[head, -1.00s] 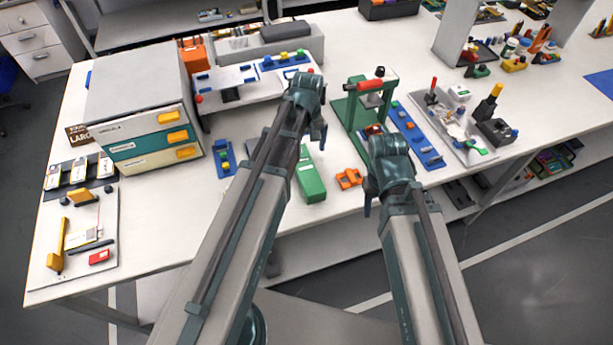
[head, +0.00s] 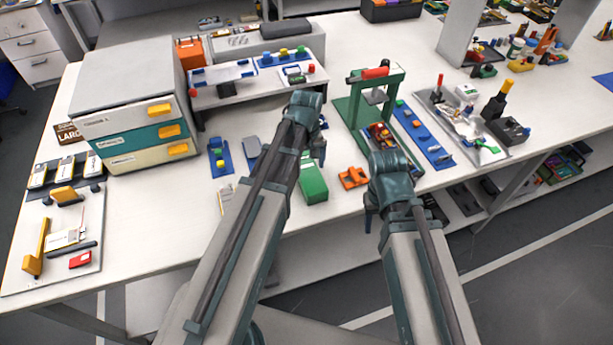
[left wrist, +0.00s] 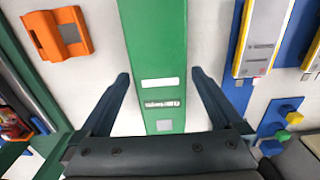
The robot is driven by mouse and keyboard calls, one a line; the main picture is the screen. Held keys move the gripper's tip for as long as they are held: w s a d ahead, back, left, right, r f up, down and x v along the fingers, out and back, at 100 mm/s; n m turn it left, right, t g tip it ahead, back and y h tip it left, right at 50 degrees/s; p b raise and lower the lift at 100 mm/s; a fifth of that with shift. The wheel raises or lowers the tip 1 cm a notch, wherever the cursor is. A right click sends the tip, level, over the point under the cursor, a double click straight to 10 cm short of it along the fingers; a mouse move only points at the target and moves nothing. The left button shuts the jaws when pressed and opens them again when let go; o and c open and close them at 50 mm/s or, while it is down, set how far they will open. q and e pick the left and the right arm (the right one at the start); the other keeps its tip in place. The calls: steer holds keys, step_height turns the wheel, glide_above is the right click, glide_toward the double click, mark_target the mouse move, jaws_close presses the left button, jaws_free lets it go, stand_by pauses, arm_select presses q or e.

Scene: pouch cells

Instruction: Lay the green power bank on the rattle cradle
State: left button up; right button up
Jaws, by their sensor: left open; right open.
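The green power bank (head: 313,182) lies on the near part of the table, partly hidden by my left arm in the head view. In the left wrist view the power bank (left wrist: 160,60) runs lengthwise between the fingers, with white labels on its top. My left gripper (left wrist: 161,78) is open over it, a finger on each side, with no contact visible. My right gripper (head: 370,210) is open and empty at the table's front edge. I cannot tell surely which item is the rattle cradle; a white stand with blue ends (head: 226,74) stands at the back left.
An orange block (head: 353,178) lies right of the power bank; it also shows in the left wrist view (left wrist: 58,34). A green press frame (head: 352,112) stands behind it. A drawer cabinet (head: 130,85) stands left.

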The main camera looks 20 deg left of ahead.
arm_select(q)
step_height(320, 180, down, 2)
steer(key=shift+f+b, duration=0.25)
steer(key=shift+b, duration=0.45)
steer(key=shift+r, duration=0.1)
jaws_close()
